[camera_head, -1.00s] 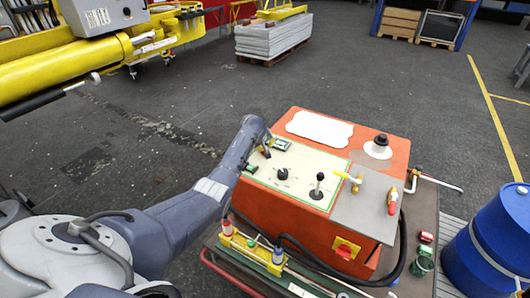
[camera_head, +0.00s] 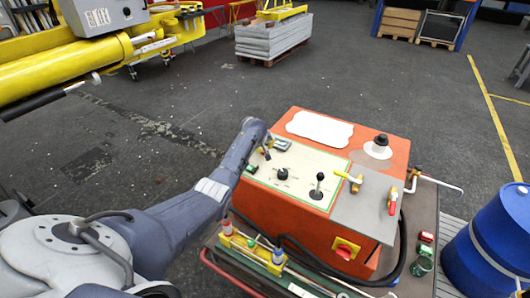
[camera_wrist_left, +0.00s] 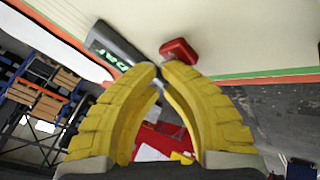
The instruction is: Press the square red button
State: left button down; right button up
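A small square red button (camera_wrist_left: 178,50) stands on the cream panel (camera_wrist_left: 240,35) in the left wrist view, next to a dark display with green characters (camera_wrist_left: 115,45). The yellow fingertips of my left gripper (camera_wrist_left: 163,70) are together, just short of the button in the picture; I cannot tell whether they touch it. In the head view my left gripper (camera_head: 261,152) is over the left edge of the control box's panel (camera_head: 300,170), beside the display (camera_head: 281,144). The button is not clearly visible there, apparently behind the gripper. My right gripper is out of view.
The panel bears a black knob (camera_head: 282,174) and a joystick (camera_head: 317,187). A red switch on a yellow plate (camera_head: 345,248) is on the orange box's front. Valves (camera_head: 392,200) stand at its right, and a blue barrel (camera_head: 492,240) is farther right.

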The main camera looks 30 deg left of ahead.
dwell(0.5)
pick_arm(q)
jog(key=shift+r, duration=0.9)
jog(key=shift+r, duration=2.5)
